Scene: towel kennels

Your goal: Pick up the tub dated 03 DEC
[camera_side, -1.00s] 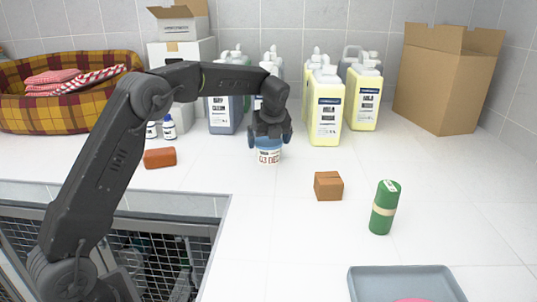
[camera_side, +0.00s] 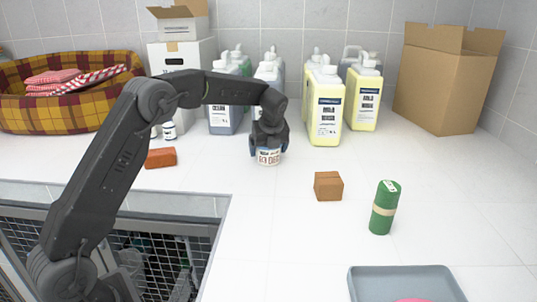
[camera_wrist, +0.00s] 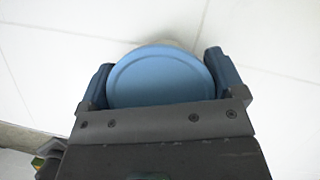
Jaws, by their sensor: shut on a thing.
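The tub dated 03 DEC (camera_side: 268,157) is a small white tub with brown lettering, standing upright at the middle of the white counter. In the wrist view its round blue lid (camera_wrist: 160,78) fills the space between the fingers. My gripper (camera_side: 268,146) reaches down over the tub from above and is shut on it, one finger on each side. The lid is mostly hidden by my gripper in the side view. I cannot tell whether the tub's base touches the counter.
Yellow jugs (camera_side: 326,112) and other bottles stand behind the tub. A red-brown block (camera_side: 160,158) is left, near a plaid basket (camera_side: 60,112).

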